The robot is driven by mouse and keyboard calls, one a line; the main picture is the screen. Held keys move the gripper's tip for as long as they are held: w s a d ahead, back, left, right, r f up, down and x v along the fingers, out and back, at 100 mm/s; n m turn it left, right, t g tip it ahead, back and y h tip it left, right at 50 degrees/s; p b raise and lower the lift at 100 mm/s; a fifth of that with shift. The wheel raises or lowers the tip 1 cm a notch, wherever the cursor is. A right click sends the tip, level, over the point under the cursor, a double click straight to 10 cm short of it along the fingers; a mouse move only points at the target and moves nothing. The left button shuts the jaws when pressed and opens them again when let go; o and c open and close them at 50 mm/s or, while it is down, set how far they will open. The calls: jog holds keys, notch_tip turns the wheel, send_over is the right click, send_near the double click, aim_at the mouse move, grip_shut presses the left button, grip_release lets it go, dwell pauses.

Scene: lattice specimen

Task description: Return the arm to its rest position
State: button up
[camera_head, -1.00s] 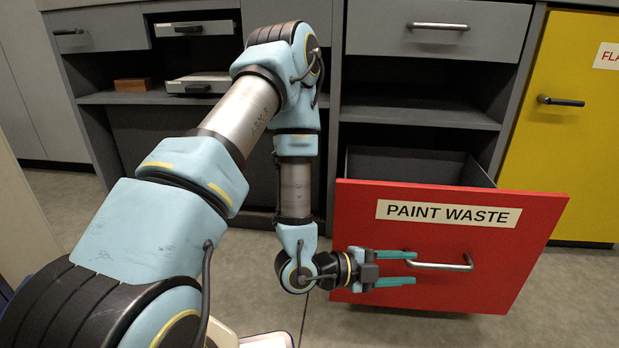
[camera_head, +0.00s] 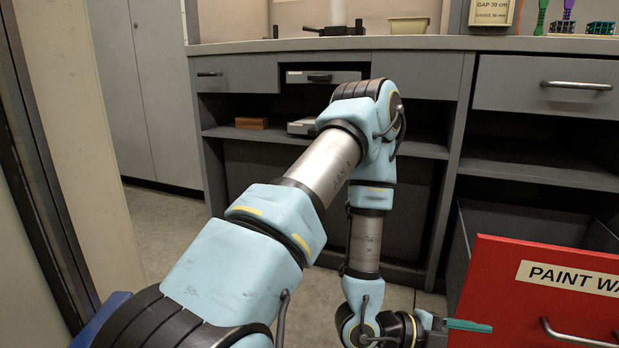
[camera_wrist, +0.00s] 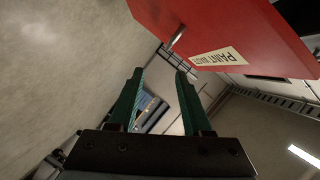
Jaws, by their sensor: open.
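My gripper (camera_head: 466,325) is at the lower right of the head view, low beside the red drawer front. Its two teal fingers show in the wrist view (camera_wrist: 158,76), spread apart with nothing between them. My arm is bent, with its elbow high and its forearm hanging down. The red drawer (camera_head: 540,290), labelled PAINT WASTE, stands pulled out. Its bar handle (camera_head: 580,335) is to the right of my fingertips, with a gap between them. The drawer front also shows at the top of the wrist view (camera_wrist: 225,30).
Grey cabinets with a worktop (camera_head: 400,43) run across the back. A brown block (camera_head: 252,123) sits on an open shelf. A pale panel (camera_head: 75,150) is close on the left. Grey floor shows between.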

jog(key=w+a+r+n+t+y+p, duration=0.2)
jog(key=w+a+r+n+y, duration=0.15)
jog(key=w+a, duration=0.35)
jog(key=w+a+r+n+t+y+p, duration=0.2)
jog(key=w+a+n+t+y+p, duration=0.1)
jog(key=w+a+n+y, duration=0.4)
jog(key=w+a+r+n+y+p, duration=0.1)
jog(key=a+r+n+y+p, duration=0.1)
jog(key=a+r+n, duration=0.55)
jog(key=w+a+r+n+y+p, duration=0.1)
jog(key=a+r+n+y+p, duration=0.3)
jog(key=a, duration=0.7)
jog(key=s+a+r+n+g+h+p, duration=0.1)
jog(key=s+a+r+n+g, duration=0.2)
jog(key=s+a+r+n, duration=0.35)
notch_tip(320, 180, up, 38)
jog(key=d+p, duration=0.2)
jog(key=p, duration=3.5)
jog(key=shift+w, duration=0.35)
